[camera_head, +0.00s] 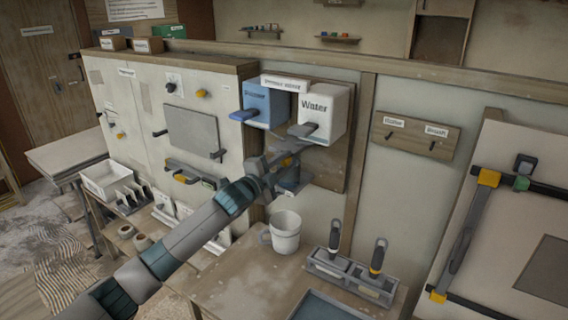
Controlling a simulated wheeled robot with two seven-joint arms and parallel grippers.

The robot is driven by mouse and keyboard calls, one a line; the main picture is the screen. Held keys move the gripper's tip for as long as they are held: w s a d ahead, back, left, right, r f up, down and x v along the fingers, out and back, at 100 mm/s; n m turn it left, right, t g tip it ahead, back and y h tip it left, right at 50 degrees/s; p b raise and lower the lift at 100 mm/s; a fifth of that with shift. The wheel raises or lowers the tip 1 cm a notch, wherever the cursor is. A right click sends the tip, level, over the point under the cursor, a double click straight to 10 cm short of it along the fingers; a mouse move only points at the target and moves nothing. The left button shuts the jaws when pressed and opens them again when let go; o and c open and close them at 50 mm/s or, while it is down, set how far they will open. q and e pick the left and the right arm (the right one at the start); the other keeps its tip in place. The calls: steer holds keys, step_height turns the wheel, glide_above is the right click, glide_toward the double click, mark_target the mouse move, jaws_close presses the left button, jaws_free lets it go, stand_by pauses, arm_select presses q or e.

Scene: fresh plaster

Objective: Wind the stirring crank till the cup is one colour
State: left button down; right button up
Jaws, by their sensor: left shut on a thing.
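My left arm reaches up from the lower left to the board (335,168) on the wall with the blue box (265,103) and the white box marked Water (327,108). My left gripper (284,160) is just below these boxes, shut on what appears to be the stirring crank, a small part with some yellow. The gripper hides most of it. Below the gripper a small bluish cup-like thing (290,181) partly shows; its contents cannot be made out. My right gripper is not in view.
A panel with a frame (470,225) stands at the right.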

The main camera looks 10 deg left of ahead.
mark_target(280, 150)
arm_select(q)
steer(key=n, duration=0.1)
steer(key=r+n, duration=0.1)
steer(key=n, duration=0.1)
steer(key=shift+a+r+n+p, duration=0.15)
steer(key=shift+r+n+p, duration=0.1)
steer(key=shift+n+p, duration=0.15)
steer(key=n, duration=0.1)
steer(key=r+n, duration=0.1)
steer(key=shift+w+a+n, duration=0.1)
steer(key=shift+a+n, duration=0.1)
steer(key=shift+n, duration=0.2)
steer(key=n, duration=0.2)
steer(key=a+n, duration=0.1)
steer(key=shift+w+r+n, duration=0.2)
steer(key=shift+r+n, duration=0.1)
steer(key=shift+r, duration=0.1)
steer(key=w+a+n, duration=0.2)
steer(key=a+n, duration=0.3)
steer(key=n, duration=1.2)
steer(key=shift+a+f, duration=0.4)
steer(key=shift+n, duration=0.3)
steer(key=c, duration=1.5)
jaws_free()
steer(key=shift+r, duration=0.1)
steer(key=shift+c, duration=0.2)
steer(key=shift+b, duration=0.3)
